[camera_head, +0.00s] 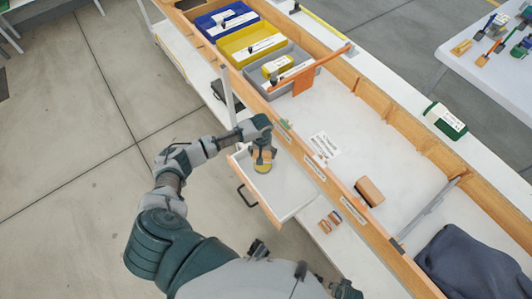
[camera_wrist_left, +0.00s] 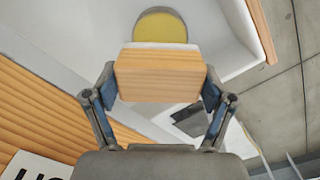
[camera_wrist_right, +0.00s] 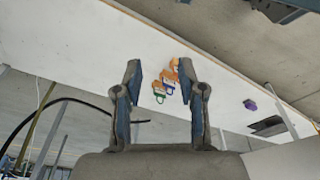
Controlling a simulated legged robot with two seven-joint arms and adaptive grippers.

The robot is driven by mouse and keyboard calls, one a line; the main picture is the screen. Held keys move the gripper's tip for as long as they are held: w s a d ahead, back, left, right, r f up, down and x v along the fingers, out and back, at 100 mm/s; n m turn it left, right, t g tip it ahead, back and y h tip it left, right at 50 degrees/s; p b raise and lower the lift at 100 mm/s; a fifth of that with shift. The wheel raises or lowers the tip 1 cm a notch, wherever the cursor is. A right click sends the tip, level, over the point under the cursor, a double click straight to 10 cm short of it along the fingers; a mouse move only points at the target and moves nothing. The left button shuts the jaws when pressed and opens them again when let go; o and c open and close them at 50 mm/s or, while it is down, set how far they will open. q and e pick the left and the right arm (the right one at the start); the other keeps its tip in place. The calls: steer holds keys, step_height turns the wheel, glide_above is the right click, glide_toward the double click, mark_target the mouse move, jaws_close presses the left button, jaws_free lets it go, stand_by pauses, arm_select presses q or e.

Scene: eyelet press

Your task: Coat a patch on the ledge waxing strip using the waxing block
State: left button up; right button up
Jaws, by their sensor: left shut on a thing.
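My left gripper (camera_head: 262,157) is over the pulled-out white drawer (camera_head: 288,190). In the left wrist view the gripper (camera_wrist_left: 160,82) is shut on a light wooden block (camera_wrist_left: 160,62), gripped by its two sides. A round yellow disc (camera_head: 262,167) lies in the drawer just beyond the block; it also shows in the left wrist view (camera_wrist_left: 160,26). I cannot tell whether the block touches it. Labels (camera_head: 314,172) run along the wooden front ledge; I cannot tell which part is the waxing strip. My right gripper (camera_wrist_right: 161,75) is open and empty.
A brown block (camera_head: 369,191) lies on the white bench inside the ledge. Small brown pieces (camera_head: 329,221) lie outside it. Blue, yellow and grey bins (camera_head: 252,45), an orange bracket (camera_head: 310,72), a green box (camera_head: 445,121) and dark cloth (camera_head: 470,262) stand around.

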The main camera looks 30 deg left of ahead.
arm_select(q)
steer(key=shift+a+f+b, duration=0.5)
steer(key=shift+f+b, duration=0.1)
steer(key=shift+f, duration=0.2)
steer(key=shift+d+f+b, duration=0.5)
steer(key=shift+d+b, duration=0.4)
steer(key=shift+b, duration=0.05)
steer(key=shift+a+f+b, duration=0.8)
steer(key=shift+f+b, duration=0.15)
steer(key=shift+f, duration=0.1)
steer(key=shift+d, duration=0.35)
steer(key=shift+d+r, duration=0.2)
steer(key=shift+d, duration=0.15)
steer(key=shift+a+f, duration=0.2)
steer(key=shift+a, duration=0.4)
steer(key=shift+d, duration=0.4)
steer(key=shift+f, duration=0.1)
arm_select(e)
steer(key=w+r+t, duration=0.3)
steer(key=w+r, duration=0.1)
steer(key=r, duration=0.8)
steer(key=shift+w+a+y, duration=0.15)
steer(key=shift+a+y, duration=0.25)
steer(key=shift+a, duration=0.05)
